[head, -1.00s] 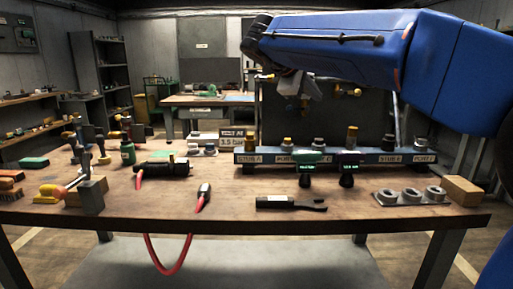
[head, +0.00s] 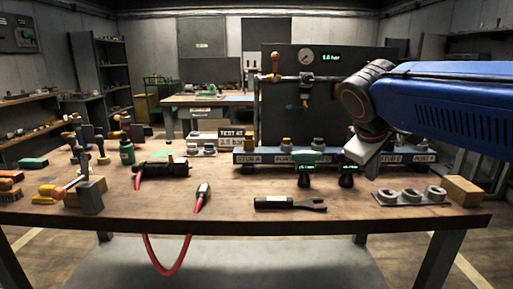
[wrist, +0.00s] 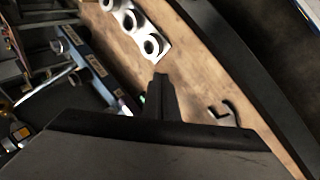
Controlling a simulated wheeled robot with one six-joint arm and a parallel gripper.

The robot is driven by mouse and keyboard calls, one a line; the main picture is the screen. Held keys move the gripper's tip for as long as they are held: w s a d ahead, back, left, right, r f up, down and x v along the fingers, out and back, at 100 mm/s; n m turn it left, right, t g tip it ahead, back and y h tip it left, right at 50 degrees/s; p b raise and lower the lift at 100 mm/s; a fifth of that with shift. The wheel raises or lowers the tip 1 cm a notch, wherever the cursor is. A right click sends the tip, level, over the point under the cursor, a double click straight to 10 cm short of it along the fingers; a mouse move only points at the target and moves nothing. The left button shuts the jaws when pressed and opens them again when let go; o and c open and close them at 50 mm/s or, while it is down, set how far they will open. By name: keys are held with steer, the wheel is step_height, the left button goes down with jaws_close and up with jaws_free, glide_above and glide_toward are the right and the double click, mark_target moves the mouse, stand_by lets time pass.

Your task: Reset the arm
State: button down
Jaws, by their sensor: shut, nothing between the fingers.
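My blue arm (head: 440,105) reaches in from the right in the head view, above the right part of the bench. In the wrist view my gripper (wrist: 161,82) shows as narrow dark fingers together, with nothing held. It is above the wooden bench top (wrist: 190,85).
A grey holder with several round sockets (head: 408,195) and a wooden block (head: 461,190) lie at the bench's right. A black open-ended tool (head: 290,203) lies at the front. A dark panel with a gauge (head: 306,56) stands behind.

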steer(key=s+f+m+y, duration=0.4)
steer(key=s+f+m, duration=0.2)
steer(key=s+f, duration=1.4)
steer(key=shift+f+m, duration=0.2)
steer(key=shift+m, duration=0.1)
